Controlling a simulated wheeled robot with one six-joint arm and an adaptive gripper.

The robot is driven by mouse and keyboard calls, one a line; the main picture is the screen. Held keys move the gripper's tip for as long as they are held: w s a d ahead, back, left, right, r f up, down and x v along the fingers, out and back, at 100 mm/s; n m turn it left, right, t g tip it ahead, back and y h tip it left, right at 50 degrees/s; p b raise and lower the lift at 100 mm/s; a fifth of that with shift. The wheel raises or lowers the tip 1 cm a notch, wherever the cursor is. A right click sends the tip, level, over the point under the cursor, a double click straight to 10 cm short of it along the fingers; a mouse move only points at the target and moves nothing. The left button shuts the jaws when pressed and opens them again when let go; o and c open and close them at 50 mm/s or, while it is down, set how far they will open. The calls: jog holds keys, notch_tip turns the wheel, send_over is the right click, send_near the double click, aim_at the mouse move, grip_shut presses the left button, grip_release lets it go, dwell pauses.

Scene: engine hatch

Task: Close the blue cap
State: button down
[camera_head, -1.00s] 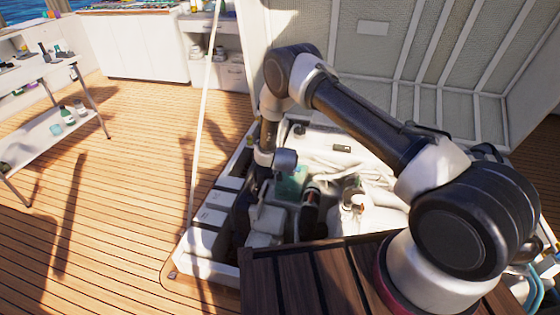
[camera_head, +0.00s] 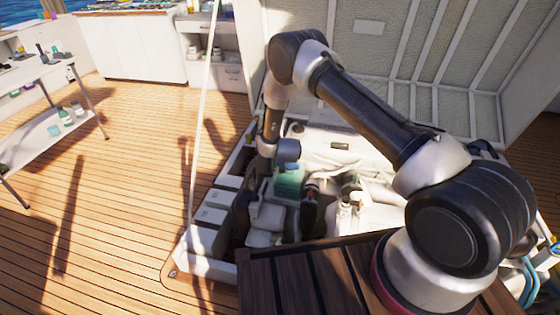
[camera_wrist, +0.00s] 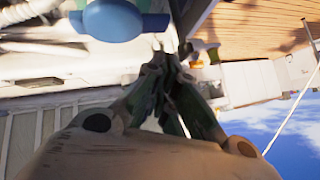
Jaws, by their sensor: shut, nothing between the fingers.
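In the wrist view, a blue cap (camera_wrist: 117,20) shows as a rounded blue disc at the top edge, partly cut off by the frame. My gripper (camera_wrist: 168,62) is below and to the right of it in that picture, with its dark fingers drawn together and nothing visible between them. I cannot tell whether the fingers touch the cap. In the head view, my wrist is over the left part of the open hatch, above a teal-green container (camera_head: 290,181). My gripper's fingertips cannot be made out there.
The raised hatch lid (camera_head: 440,60) stands behind my arm. White hoses and engine parts (camera_head: 350,170) fill the bay to the right. A thin pole (camera_head: 201,130) rises at the left of the hatch. The wooden deck (camera_head: 130,170) further left is mostly clear, with a shelf table (camera_head: 40,132) beyond.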

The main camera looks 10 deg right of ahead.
jog(key=s+a+r, duration=0.3)
jog(key=s+r, duration=0.4)
jog(key=r, duration=0.1)
jog(key=s+f+n+g+y, duration=0.1)
jog(key=s+f+n+g, duration=0.25)
jog(key=s+f, duration=0.35)
jog(key=s+r+n+g, duration=0.1)
jog(key=s+r+g, duration=0.35)
jog(key=s, duration=0.25)
jog(key=s+d+r+t, duration=0.1)
jog(key=s+d+r, duration=0.7)
jog(key=r, duration=0.6)
jog(key=s+d+r+n, duration=0.1)
jog(key=s+d+r, duration=0.6)
jog(key=s+r, duration=0.4)
jog(key=s+d+r+n+t, duration=0.1)
jog(key=s+d+r, duration=0.7)
jog(key=r, duration=1.1)
jog(key=shift+s+d+r+t+h, duration=0.25)
jog(key=shift+s+d+t+h, duration=0.05)
jog(key=shift+s, duration=0.45)
